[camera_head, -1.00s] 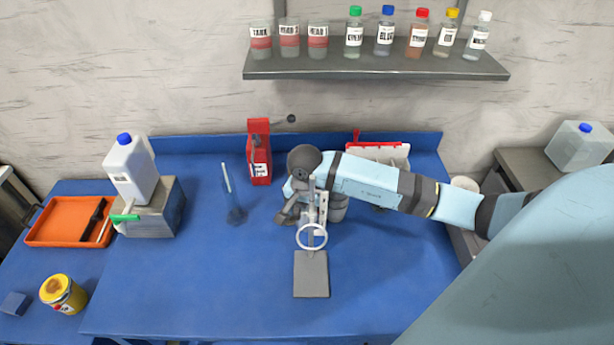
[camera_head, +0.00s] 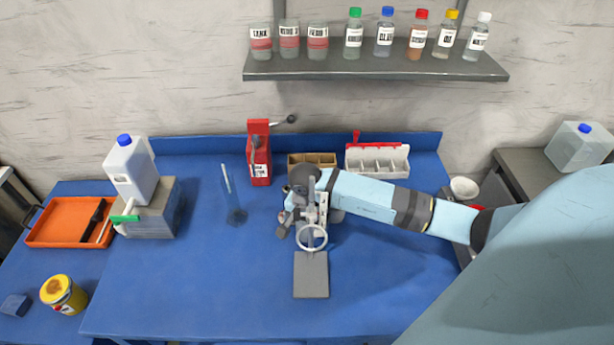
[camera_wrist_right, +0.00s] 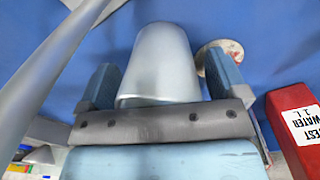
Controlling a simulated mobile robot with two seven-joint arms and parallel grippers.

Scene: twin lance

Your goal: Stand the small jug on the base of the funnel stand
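The funnel stand has a flat grey base (camera_head: 311,275), an upright post and a white ring (camera_head: 313,238) above the base. Nothing stands on the base. My right gripper (camera_head: 294,220) points down just behind the ring and partly hides behind the post. In the right wrist view a smooth metal vessel, seemingly the small jug (camera_wrist_right: 160,60), lies between the two blue fingers (camera_wrist_right: 165,85). Narrow gaps seem to show beside it, so a firm hold is unclear. My left gripper is not in view.
A red holder (camera_head: 259,165) and a clear cylinder with a rod (camera_head: 236,212) stand left of my gripper. A wooden box (camera_head: 312,160) and a white divided tray (camera_head: 378,163) are behind. The blue table's front left is clear.

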